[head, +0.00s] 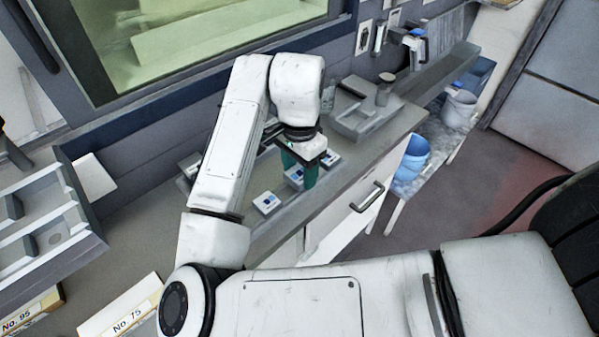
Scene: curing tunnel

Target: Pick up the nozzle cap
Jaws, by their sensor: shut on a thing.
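My gripper (300,172) hangs from my white arm over the grey counter (335,186), its green fingers pointing down among small blue-and-white boxes. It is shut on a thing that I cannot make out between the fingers. I cannot pick out the nozzle cap for certain; my wrist and fingers hide part of the counter there. One box (267,202) lies to the left of the fingers. Another box (330,158) lies to the right, and a third shows partly behind the fingers.
A grey tray (352,133) and a small jar (384,90) stand farther back on the counter. A drawer handle (367,197) sticks out from its front. Blue and white buckets (459,106) stand to the right. A grey compartment rack (50,215) is at left. Open floor lies at right.

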